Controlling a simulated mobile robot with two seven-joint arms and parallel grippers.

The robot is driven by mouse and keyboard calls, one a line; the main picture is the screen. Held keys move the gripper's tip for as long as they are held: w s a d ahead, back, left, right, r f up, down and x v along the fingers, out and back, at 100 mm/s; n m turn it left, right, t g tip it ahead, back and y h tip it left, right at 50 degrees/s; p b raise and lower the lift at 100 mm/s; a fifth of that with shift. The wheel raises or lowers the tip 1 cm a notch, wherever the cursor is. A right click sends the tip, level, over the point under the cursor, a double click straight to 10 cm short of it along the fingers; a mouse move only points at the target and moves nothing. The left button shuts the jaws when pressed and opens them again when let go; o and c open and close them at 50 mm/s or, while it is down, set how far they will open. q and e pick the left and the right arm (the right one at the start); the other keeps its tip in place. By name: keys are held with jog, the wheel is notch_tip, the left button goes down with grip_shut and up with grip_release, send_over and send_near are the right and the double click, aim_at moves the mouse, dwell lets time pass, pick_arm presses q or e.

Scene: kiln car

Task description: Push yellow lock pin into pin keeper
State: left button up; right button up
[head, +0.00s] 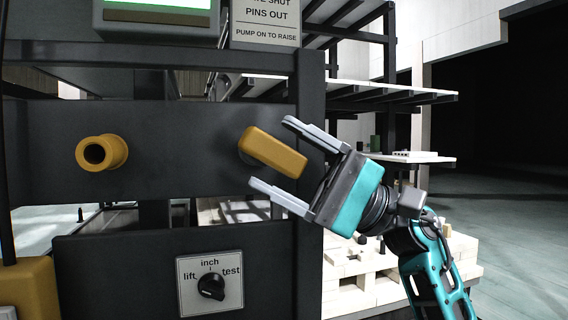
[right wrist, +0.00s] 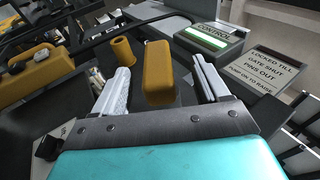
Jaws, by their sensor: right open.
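The yellow block (head: 273,152), which looks like the lock pin's handle, sticks out tilted from the dark upper crossbeam. A hollow yellow collar (head: 102,152), which looks like the pin keeper, sits on the same beam to its left. My right gripper (head: 270,151) is open, its fingers on either side of the block. In the right wrist view the block (right wrist: 158,72) stands between the two fingers with a gap at each side, and the collar (right wrist: 123,50) is beyond to the left. Whether a shaft lies behind the block is hidden. My left gripper is not in view.
A dial (head: 211,286) marked lift, inch, test is on the lower panel. A green-lit display (head: 157,22) and a sign (head: 265,22) reading "PINS OUT" are above. A yellow box (head: 27,285) is at lower left. Shelving (head: 390,90) stands behind my right arm.

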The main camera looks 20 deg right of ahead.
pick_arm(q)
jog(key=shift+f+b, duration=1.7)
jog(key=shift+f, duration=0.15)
pick_arm(e)
jog(key=shift+v, duration=1.85)
jog(key=shift+d, duration=0.1)
jog(key=shift+d+f, duration=0.35)
jog(key=shift+d, duration=0.05)
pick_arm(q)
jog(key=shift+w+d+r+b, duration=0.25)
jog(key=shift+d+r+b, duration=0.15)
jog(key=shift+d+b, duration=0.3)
pick_arm(e)
jog(key=v, duration=1.1)
jog(key=shift+s+d, duration=0.2)
jog(key=shift+d, duration=0.25)
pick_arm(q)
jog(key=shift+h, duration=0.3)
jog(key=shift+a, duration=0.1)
